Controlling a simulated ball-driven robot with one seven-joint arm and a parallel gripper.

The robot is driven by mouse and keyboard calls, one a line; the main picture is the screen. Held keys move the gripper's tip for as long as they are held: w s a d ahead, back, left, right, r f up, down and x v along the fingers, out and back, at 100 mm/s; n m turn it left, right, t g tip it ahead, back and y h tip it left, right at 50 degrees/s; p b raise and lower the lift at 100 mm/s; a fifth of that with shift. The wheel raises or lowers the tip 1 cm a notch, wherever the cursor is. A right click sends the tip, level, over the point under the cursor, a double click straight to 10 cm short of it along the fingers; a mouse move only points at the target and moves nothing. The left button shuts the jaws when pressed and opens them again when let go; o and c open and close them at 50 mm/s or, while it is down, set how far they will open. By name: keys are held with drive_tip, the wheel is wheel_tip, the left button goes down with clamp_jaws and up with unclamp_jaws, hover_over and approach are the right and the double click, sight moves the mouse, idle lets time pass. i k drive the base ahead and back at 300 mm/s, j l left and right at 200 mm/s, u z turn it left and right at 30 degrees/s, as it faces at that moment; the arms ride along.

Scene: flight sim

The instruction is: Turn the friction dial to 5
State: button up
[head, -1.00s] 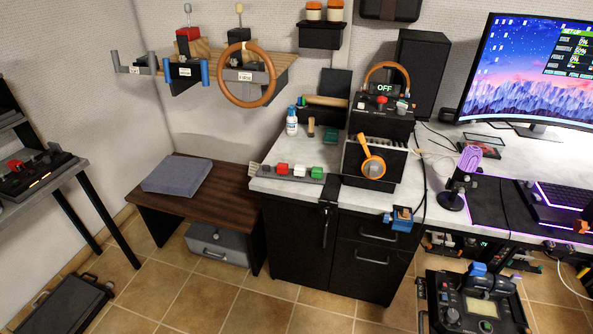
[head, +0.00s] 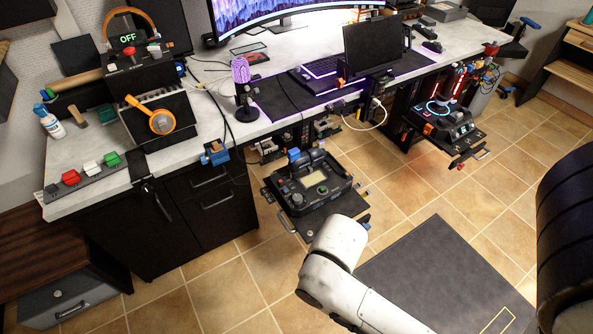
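A dark control unit (head: 310,182) with a blue-topped lever and a small pale screen sits on a low pull-out shelf in front of the desk. A small round knob (head: 297,199) shows at its front left corner. I cannot tell whether this knob is the friction dial, since no label or number is readable at this size. My white arm (head: 338,250) reaches up from the bottom, just in front of this unit. My gripper is not visible.
A second unit with glowing red sticks (head: 450,110) is mounted further right. The desk (head: 215,110) holds a microphone (head: 243,90), a keyboard and a box with an orange lever (head: 158,118). A dark mat (head: 440,275) lies on the tiled floor. Open tiles show left of my arm.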

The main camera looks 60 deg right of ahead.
sight(296, 198)
drive_tip(key=i+j+z, duration=0.15)
drive_tip(key=j, duration=0.2)
drive_tip(key=i+j+z, duration=0.1)
drive_tip(key=j, duration=0.25)
drive_tip(key=i+j+z, duration=0.15)
drive_tip(key=j, duration=0.2)
drive_tip(key=j+z, duration=0.15)
drive_tip(key=j, duration=0.2)
drive_tip(key=i, duration=0.05)
